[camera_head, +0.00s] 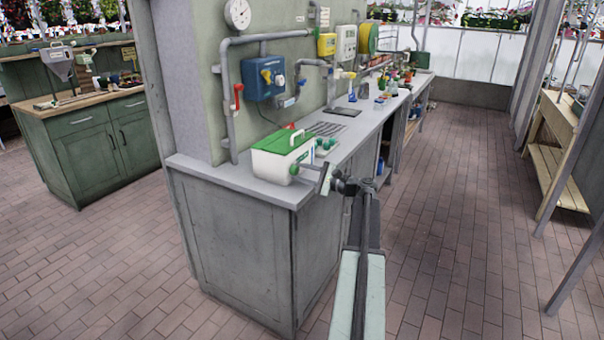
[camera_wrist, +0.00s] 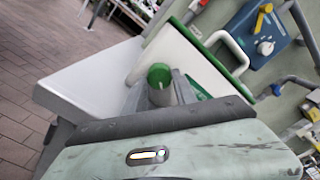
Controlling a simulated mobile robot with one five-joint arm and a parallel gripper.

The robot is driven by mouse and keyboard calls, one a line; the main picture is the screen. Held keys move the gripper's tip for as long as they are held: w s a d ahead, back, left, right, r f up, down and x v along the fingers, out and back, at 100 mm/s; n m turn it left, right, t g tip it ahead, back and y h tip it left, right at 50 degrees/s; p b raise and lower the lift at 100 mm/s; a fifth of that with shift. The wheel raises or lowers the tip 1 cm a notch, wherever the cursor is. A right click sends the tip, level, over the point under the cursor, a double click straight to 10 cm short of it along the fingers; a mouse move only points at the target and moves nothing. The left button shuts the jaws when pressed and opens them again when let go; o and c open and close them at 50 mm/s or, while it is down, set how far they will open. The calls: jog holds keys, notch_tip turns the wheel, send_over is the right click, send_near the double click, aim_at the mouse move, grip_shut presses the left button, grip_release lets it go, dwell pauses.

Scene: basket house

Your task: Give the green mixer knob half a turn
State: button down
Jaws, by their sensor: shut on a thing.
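The green knob (camera_head: 294,169) sits on the side of a white box with a green lid (camera_head: 285,141) and a white handle, at the near end of the grey counter. In the wrist view the round green knob (camera_wrist: 159,75) shows in the middle, just beyond my gripper's dark edge. My gripper (camera_head: 304,168) reaches to the knob from the right, with its jaws shut on it. In the wrist view my gripper (camera_wrist: 162,94) shows grey finger parts around the knob. The fingers' exact contact is partly hidden. The knob's turn angle is too small to read.
Small green-topped items (camera_head: 325,146) stand right behind the box. A blue wall unit (camera_head: 264,78) and grey pipes with a red-handled valve (camera_head: 238,95) are above. The counter (camera_head: 240,183) ends near the box. Brick floor to the right is free.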

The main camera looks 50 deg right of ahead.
jog(key=m, duration=0.4)
jog(key=shift+f+m, duration=0.1)
jog(key=shift+m, duration=0.2)
jog(key=m, duration=0.4)
jog(key=shift+a+m, duration=0.1)
jog(key=shift+m, duration=0.3)
jog(key=c, duration=1)
grip_release()
jog(key=shift+s, duration=0.15)
jog(key=v, duration=0.7)
jog(key=shift+s, duration=0.3)
